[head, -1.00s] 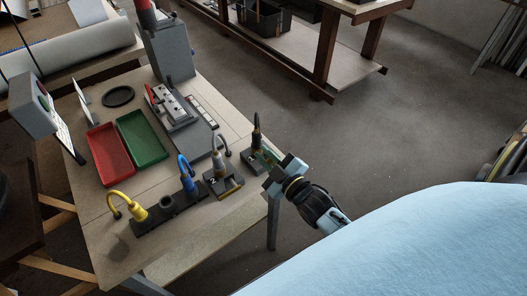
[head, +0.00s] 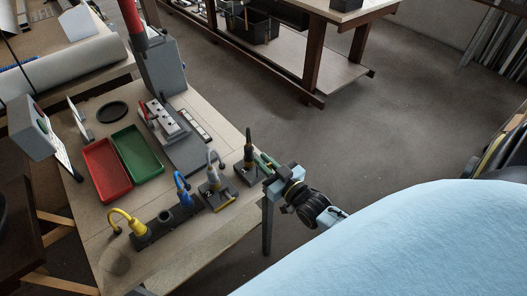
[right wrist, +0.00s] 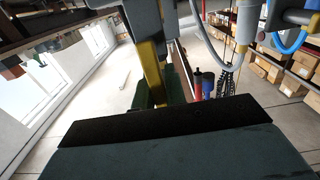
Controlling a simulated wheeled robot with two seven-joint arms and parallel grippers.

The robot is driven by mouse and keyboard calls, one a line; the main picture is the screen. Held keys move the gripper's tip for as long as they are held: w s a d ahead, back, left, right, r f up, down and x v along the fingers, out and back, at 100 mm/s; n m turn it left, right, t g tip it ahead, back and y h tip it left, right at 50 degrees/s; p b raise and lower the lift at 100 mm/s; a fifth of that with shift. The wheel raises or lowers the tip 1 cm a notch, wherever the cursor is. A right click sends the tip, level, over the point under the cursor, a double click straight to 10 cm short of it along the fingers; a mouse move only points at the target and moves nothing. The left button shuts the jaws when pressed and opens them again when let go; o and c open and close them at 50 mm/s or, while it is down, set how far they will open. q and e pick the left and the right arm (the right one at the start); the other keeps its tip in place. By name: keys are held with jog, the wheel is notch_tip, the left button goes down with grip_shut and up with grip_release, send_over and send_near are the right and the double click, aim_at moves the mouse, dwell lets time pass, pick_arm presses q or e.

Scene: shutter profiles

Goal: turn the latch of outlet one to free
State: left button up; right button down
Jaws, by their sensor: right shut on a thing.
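Outlet one (head: 246,176) is a dark block at the table's right edge, with a dark plug (head: 249,146) standing upright on it. A green bar (head: 264,159), which looks like its latch, reaches from beside the plug toward my right gripper (head: 268,178). The right gripper is at the block's right side, shut on the latch; its fingertips are hard to make out. The right wrist view shows a dark finger pad (right wrist: 160,125) in front, with a yellow bar (right wrist: 151,75) and a green part behind it. My left gripper is not in view.
Outlet two (head: 217,199), with a grey plug, stands just left of outlet one. A black holder (head: 163,229) with yellow and blue hose plugs is nearer. Red (head: 106,172) and green (head: 138,153) trays lie further left. The floor right of the table is clear.

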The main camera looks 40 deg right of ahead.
dwell(0.5)
jog(key=c, duration=1.4)
grip_release()
jog(key=shift+c, duration=0.2)
jog(key=shift+s, duration=0.1)
jog(key=s+d, duration=0.1)
jog(key=s, duration=1.2)
